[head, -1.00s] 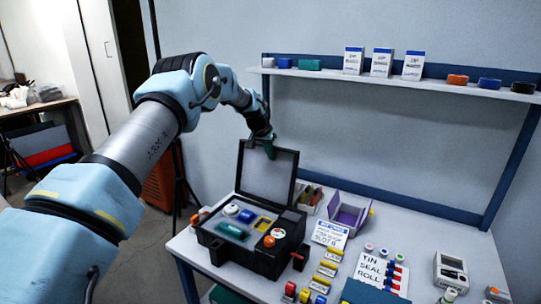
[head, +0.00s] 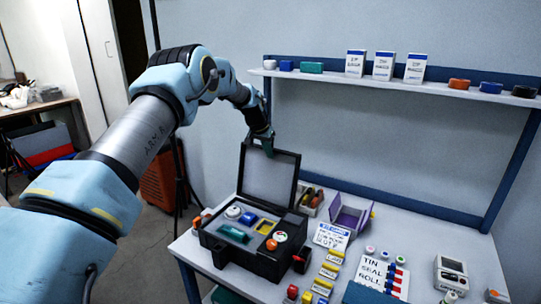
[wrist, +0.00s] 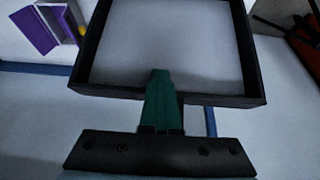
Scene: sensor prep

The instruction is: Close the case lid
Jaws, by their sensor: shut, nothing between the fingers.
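The black case (head: 250,252) stands on the table with its lid (head: 270,178) raised, nearly upright at the back. Inside the case are a white round part, a blue part, a green part, a yellow-framed part and a red-and-white knob. My gripper (head: 267,148) is at the lid's top edge, its green fingers shut and empty. In the wrist view the shut fingers (wrist: 161,90) overlap the lid's rim (wrist: 180,94) near its middle. I cannot tell whether they touch it.
A purple open box (head: 350,218) stands right of the case. Labels, yellow blocks and small caps lie on the table (head: 420,240) to the right. A wall shelf (head: 400,82) holds white boxes and coloured parts. An orange cabinet (head: 160,178) stands behind left.

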